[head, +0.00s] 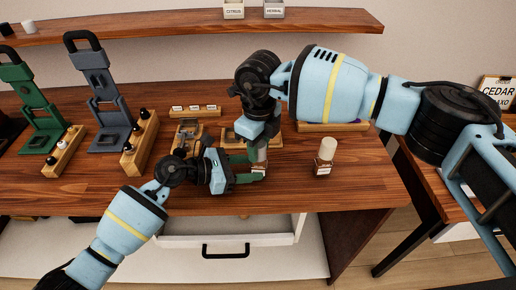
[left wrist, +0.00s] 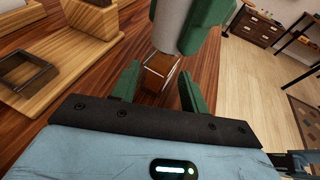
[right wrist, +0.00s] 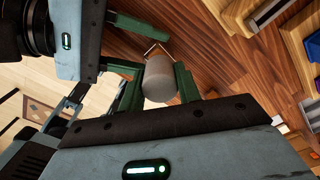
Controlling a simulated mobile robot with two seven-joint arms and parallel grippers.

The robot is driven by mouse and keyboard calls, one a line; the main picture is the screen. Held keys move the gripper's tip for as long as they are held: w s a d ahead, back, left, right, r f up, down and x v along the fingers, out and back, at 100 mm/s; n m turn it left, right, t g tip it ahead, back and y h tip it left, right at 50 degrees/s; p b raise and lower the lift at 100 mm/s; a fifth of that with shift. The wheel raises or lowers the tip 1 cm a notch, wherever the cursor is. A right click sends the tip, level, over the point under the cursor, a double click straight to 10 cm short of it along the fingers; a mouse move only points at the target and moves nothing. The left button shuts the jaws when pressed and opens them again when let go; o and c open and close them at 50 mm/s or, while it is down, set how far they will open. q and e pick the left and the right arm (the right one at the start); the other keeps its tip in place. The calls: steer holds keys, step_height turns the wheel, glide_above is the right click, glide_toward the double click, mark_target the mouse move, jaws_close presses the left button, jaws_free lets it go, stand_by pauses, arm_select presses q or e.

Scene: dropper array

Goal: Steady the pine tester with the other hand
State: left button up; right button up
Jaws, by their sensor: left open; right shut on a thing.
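A small amber glass bottle with a grey cap, likely the pine tester (left wrist: 160,72), stands upright on the wooden table near its front edge; its label is not readable. My right gripper (right wrist: 158,88) comes from above and is shut on the grey cap (right wrist: 158,72). My left gripper (left wrist: 160,88) is low at the bottle's side, open, its two green fingers pointing at the glass body and spread to either side of it. Whether either finger touches the glass cannot be told. In the head view the bottle (head: 259,168) is largely hidden by both grippers.
Another bottle with a cream cap (head: 326,150) stands to the right. Wooden trays (head: 188,133) lie behind the grippers. Green (head: 33,100) and grey (head: 103,100) stands with bottle racks are at the left. An open drawer (head: 225,240) sticks out below the table's front edge.

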arm_select(q)
steer(key=shift+x, duration=0.9)
steer(key=c, duration=0.6)
steer(key=shift+c, duration=0.7)
steer(key=shift+f, duration=0.25)
